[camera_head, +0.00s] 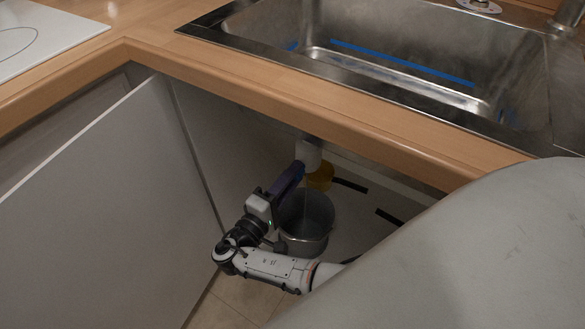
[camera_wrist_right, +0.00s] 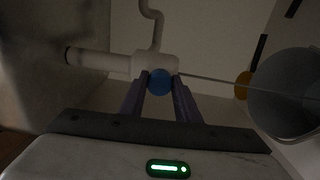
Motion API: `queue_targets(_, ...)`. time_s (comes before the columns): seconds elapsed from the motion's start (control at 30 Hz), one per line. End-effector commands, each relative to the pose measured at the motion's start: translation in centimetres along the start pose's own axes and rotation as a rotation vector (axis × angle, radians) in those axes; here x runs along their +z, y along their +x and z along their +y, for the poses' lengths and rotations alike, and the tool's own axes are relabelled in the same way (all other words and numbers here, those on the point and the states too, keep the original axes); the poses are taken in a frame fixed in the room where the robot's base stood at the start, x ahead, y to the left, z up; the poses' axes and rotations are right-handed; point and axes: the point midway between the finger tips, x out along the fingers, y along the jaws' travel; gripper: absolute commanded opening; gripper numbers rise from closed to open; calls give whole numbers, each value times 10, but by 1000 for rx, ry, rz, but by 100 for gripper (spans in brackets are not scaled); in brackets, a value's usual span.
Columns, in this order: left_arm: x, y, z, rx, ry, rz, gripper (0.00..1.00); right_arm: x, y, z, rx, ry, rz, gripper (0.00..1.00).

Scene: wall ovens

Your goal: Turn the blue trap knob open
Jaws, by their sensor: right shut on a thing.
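The blue trap knob (camera_wrist_right: 160,82) sits at the lower front of the white trap pipe (camera_wrist_right: 153,62) in the right wrist view. My right gripper (camera_wrist_right: 161,92) has its two purple fingers on either side of the knob and is shut on it. In the head view, my right gripper (camera_head: 298,170) reaches under the sink to the white pipe (camera_head: 308,153); the knob is hidden there behind the fingers. My left gripper is not in view.
A metal pot (camera_head: 306,222) stands on the cabinet floor just below my right gripper, with a yellow object (camera_head: 321,177) behind it. The open cabinet door (camera_head: 95,210) is at the left. The wooden counter edge (camera_head: 300,105) and sink (camera_head: 400,60) lie above.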

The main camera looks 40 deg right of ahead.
Motion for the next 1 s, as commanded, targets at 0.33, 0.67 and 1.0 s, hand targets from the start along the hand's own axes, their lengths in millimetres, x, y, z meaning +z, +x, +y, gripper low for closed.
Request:
queue_targets(0.33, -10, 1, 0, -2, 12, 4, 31, -1, 0, 2, 3, -131, 7, 7)
queue_targets(0.67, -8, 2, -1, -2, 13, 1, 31, -2, 1, 1, 3, -152, 8, 7)
queue_targets(1.0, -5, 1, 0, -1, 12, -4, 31, -1, 0, 1, 3, -151, 7, 48)
